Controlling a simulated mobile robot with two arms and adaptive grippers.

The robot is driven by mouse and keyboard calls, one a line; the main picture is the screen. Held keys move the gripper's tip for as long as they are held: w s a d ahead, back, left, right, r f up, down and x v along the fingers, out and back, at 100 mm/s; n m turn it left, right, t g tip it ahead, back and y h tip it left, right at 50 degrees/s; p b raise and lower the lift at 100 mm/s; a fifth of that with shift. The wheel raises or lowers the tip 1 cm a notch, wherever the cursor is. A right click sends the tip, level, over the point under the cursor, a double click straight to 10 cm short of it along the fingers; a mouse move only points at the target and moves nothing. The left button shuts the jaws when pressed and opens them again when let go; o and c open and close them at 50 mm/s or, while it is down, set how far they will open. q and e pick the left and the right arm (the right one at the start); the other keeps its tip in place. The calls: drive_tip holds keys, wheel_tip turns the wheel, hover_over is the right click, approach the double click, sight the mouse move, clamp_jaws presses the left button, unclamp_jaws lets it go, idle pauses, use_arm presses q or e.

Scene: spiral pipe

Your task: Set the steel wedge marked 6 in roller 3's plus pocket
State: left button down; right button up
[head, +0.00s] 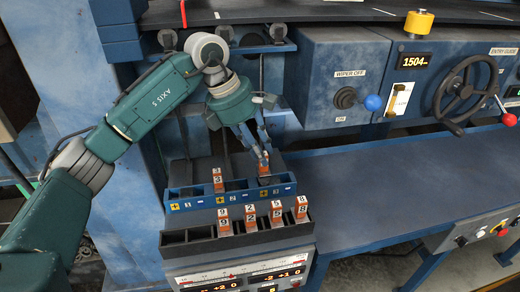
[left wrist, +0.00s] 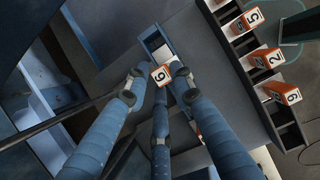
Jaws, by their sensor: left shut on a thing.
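The wedge marked 6 (head: 264,170) is a small block with an orange and white face. My left gripper (head: 262,155) is shut on it from above. In the left wrist view the 6 on the wedge (left wrist: 160,75) shows between the gripper's fingers (left wrist: 157,82). The wedge is at the right part of the blue roller rack (head: 232,198), in line with the yellow plus mark of roller 3 (head: 262,193). I cannot tell how deep it is in that pocket. My right gripper is not in view.
A wedge marked 3 (head: 218,178) stands in the rack's left part. A dark front holder (head: 185,237) carries several other wedges, including 2 (head: 250,216) and 5 (head: 276,212). A display panel sits below. The blue bench (head: 380,170) to the right is clear.

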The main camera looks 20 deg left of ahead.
use_arm(q)
drive_tip(key=shift+f+b, duration=1.25)
drive_tip(key=shift+f, duration=0.45)
drive_tip(key=c, duration=1.4)
unclamp_jaws()
drive_tip(key=v, duration=1.2)
drive_tip(key=shift+s+f, duration=0.15)
